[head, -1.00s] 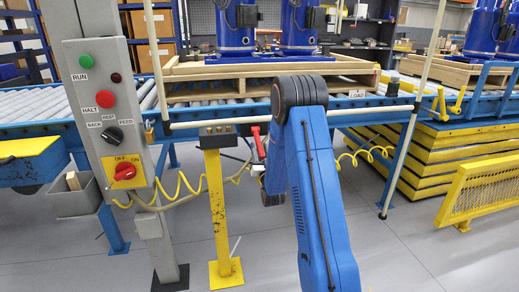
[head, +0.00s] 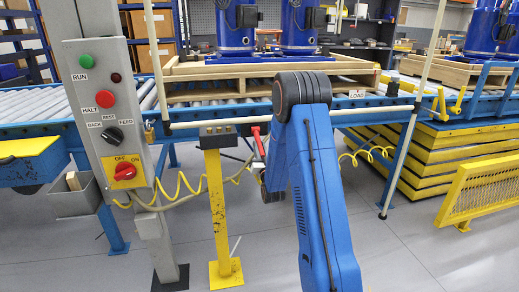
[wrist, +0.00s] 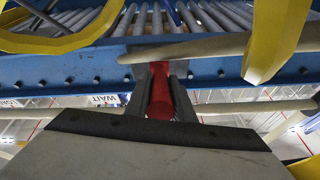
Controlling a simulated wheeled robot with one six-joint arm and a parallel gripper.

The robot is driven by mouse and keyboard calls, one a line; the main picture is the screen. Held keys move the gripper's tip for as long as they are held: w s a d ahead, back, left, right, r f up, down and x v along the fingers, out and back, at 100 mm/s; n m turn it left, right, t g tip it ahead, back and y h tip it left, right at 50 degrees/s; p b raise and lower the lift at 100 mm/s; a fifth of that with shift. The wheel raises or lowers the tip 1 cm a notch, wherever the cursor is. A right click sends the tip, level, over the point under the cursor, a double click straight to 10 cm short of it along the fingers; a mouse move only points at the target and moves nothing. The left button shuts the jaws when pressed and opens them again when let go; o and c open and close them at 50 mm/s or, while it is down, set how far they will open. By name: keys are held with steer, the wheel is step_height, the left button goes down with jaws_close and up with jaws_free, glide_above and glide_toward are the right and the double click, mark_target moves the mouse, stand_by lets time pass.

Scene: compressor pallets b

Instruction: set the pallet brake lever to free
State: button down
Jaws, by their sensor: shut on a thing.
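The red brake lever (head: 257,141) hangs at the front of the blue conveyor rail, just right of a yellow post and left of my arm. In the wrist view the red lever (wrist: 160,95) stands between the two dark fingers of my gripper (wrist: 159,98). My gripper is shut on it. The wooden pallet (head: 270,87) lies on the rollers behind the lever and carries blue compressors (head: 237,25).
A grey control box (head: 105,115) with buttons and knobs stands at left. A pale horizontal bar (head: 350,114) runs along the conveyor front near the lever. A yellow post (head: 217,215), a coiled yellow cable (head: 178,193) and a yellow barrier (head: 485,190) are nearby. The floor in front is clear.

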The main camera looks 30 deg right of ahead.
mark_target(260, 145)
steer(key=shift+s+a+r+g, duration=0.1)
steer(key=shift+s+r+g, duration=0.1)
steer(key=shift+r+g, duration=0.35)
steer(key=shift+s+r+g, duration=0.15)
steer(key=shift+r+g, duration=0.3)
steer(key=shift+r, duration=0.15)
step_height(260, 145, up, 2)
steer(key=g, duration=0.1)
steer(key=g+y, duration=0.1)
steer(key=shift+s+r+g, duration=0.1)
steer(key=shift+r+g, duration=0.1)
steer(key=shift+g, duration=0.1)
steer(key=shift+w+r+g+y, duration=0.2)
steer(key=shift+r+g+y, duration=0.1)
steer(key=shift+r+g, duration=0.6)
steer(key=shift+w+r+g+y, duration=0.15)
steer(key=shift+r+g+y, duration=0.15)
steer(key=shift+r+g, duration=0.55)
steer(key=c, duration=1.5)
jaws_free()
steer(key=shift+c, duration=0.2)
steer(key=v, duration=1.7)
steer(key=shift+r, duration=0.15)
